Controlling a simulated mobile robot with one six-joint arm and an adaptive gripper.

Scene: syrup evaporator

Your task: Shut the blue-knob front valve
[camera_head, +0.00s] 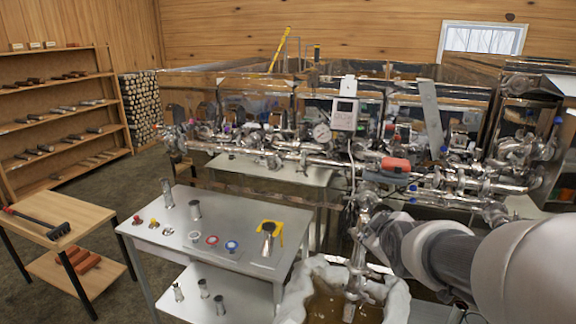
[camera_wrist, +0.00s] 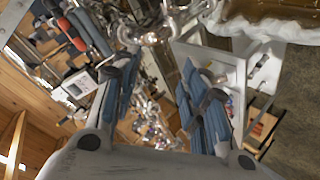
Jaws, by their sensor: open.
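Several blue knobs show on the steel pipework in the head view. Two small blue knobs (camera_head: 413,193) sit on the front pipe run, just above my arm's wrist. Another blue knob (camera_head: 444,150) is farther back, and one (camera_head: 557,120) is at the far right. I cannot tell which is the front valve's or how any of them is turned. My gripper (camera_wrist: 163,100) is open and empty in the wrist view, its two blue-grey padded fingers apart, with pipework beyond them. In the head view its fingers cannot be made out clearly near the pipes.
An orange-red part (camera_head: 396,164) and a pressure gauge (camera_head: 322,133) crowd the pipework. A cloth-lined tub of brown liquid (camera_head: 330,304) stands below my wrist. A metal table (camera_head: 180,240) with small parts stands left. A wooden bench (camera_head: 55,215) and shelves are farther left, with open floor between.

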